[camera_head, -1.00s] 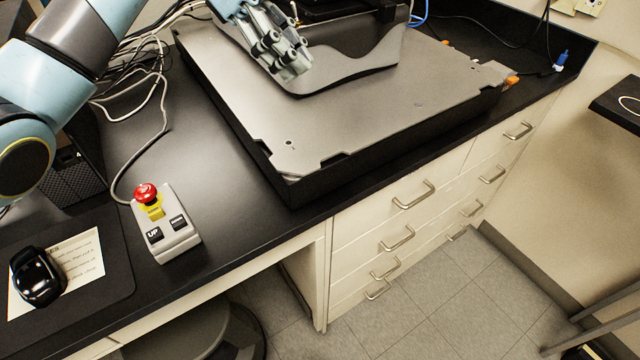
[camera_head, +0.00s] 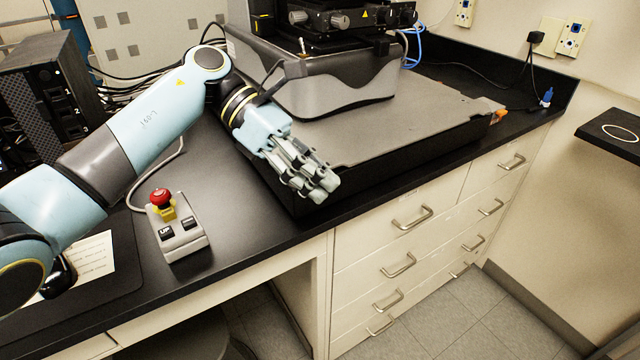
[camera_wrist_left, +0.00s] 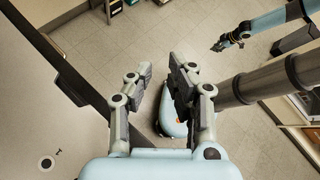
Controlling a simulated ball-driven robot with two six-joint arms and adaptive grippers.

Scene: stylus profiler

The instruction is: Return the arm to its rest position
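My left arm reaches in from the left in the head view, over the bench. Its gripper (camera_head: 318,192) hangs at the front-left edge of the grey instrument platform (camera_head: 420,125). Whether it touches the platform edge cannot be told. In the left wrist view the two fingers of my left gripper (camera_wrist_left: 160,70) stand apart with nothing between them, with floor and part of my base behind. My right gripper (camera_wrist_left: 222,44) shows small at the upper right of the left wrist view, over the floor. Its finger opening is too small to tell. The stylus profiler (camera_head: 335,85) stands at the platform's back.
A control box (camera_head: 180,238) with a red emergency button (camera_head: 160,197) lies on the black bench, beneath my left forearm in the picture. A dark computer tower (camera_head: 45,90) and cables stand behind. Drawers (camera_head: 410,260) line the bench front. Open floor (camera_head: 470,310) lies before them.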

